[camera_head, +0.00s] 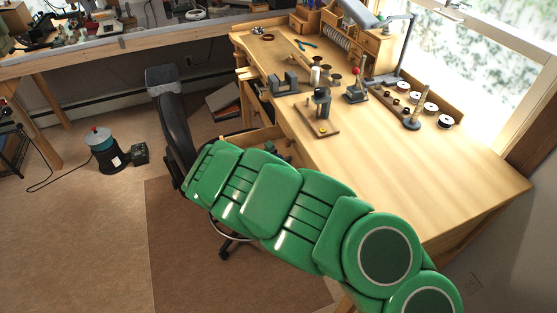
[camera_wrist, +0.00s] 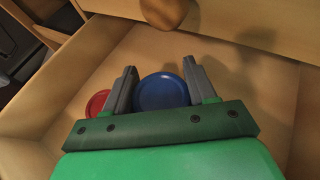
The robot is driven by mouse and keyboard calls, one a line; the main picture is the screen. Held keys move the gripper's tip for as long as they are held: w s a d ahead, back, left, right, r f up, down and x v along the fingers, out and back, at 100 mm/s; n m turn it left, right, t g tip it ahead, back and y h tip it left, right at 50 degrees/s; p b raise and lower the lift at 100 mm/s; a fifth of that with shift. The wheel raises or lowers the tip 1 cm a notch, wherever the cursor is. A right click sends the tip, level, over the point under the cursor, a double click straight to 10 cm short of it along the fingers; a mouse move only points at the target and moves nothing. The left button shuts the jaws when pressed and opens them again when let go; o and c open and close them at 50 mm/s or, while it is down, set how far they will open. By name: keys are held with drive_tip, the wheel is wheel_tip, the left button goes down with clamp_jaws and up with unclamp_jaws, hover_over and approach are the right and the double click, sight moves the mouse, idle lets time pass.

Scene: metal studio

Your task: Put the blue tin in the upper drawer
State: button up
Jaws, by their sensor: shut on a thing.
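In the wrist view my gripper (camera_wrist: 160,66) has its two grey fingers on either side of the round blue tin (camera_wrist: 162,92), shut on it. The tin is inside or just above an open wooden drawer (camera_wrist: 228,58); whether it touches the drawer floor I cannot tell. In the head view the open drawer (camera_head: 250,136) sticks out from the bench on the chair side. My green arm hides much of that area there, and the blue tin does not show. Which level this drawer is at is not clear.
A red round thing (camera_wrist: 97,103) lies in the drawer beside my left finger. A rounded wooden knob (camera_wrist: 165,12) shows at the top. A black chair (camera_head: 176,125) stands close to the drawer. The bench top (camera_head: 430,165) is bare at the front right; tools stand farther back.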

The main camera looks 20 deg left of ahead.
drive_tip(key=shift+s+a+f, duration=0.1)
drive_tip(key=shift+f, duration=0.45)
drive_tip(key=shift+f, duration=0.35)
